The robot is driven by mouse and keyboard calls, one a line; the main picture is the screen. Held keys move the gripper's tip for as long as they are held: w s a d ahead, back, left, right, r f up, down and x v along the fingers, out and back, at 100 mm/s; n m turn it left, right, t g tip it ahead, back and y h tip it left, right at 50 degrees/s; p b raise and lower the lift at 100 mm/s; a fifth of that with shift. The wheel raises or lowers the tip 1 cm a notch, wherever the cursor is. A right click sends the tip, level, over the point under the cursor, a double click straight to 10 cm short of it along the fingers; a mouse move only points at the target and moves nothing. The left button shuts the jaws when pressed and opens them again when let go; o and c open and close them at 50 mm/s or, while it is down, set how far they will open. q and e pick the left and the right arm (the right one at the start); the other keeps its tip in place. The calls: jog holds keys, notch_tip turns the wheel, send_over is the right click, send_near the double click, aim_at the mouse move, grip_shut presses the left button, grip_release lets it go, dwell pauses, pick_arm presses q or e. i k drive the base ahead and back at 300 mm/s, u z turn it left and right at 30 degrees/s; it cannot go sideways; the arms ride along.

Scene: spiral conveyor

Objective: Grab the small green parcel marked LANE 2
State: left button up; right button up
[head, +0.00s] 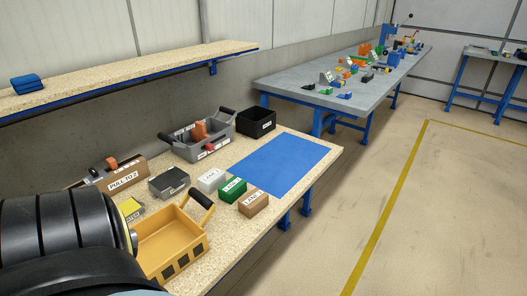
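The small green parcel (232,190) with a white label sits on the speckled workbench (225,258), at the near edge of a blue mat. The writing on its label is too small to read surely. A brown parcel (254,203) with a label sits just to its right, and a white parcel (212,180) sits to its left and behind. A dark arm link of mine fills the lower left. Neither of my grippers shows, so nothing is seen near the green parcel.
A yellow tote (168,244) with a dark handle stands in front of the parcels. A grey toolbox (183,151), a black bin (256,122), a dark grey box (168,184) and a cardboard box (118,177) stand behind. The blue mat (284,163) is clear.

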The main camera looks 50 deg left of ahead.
aim_at(234, 189)
jog(key=i, duration=3.25)
jog(key=u, duration=3.55)
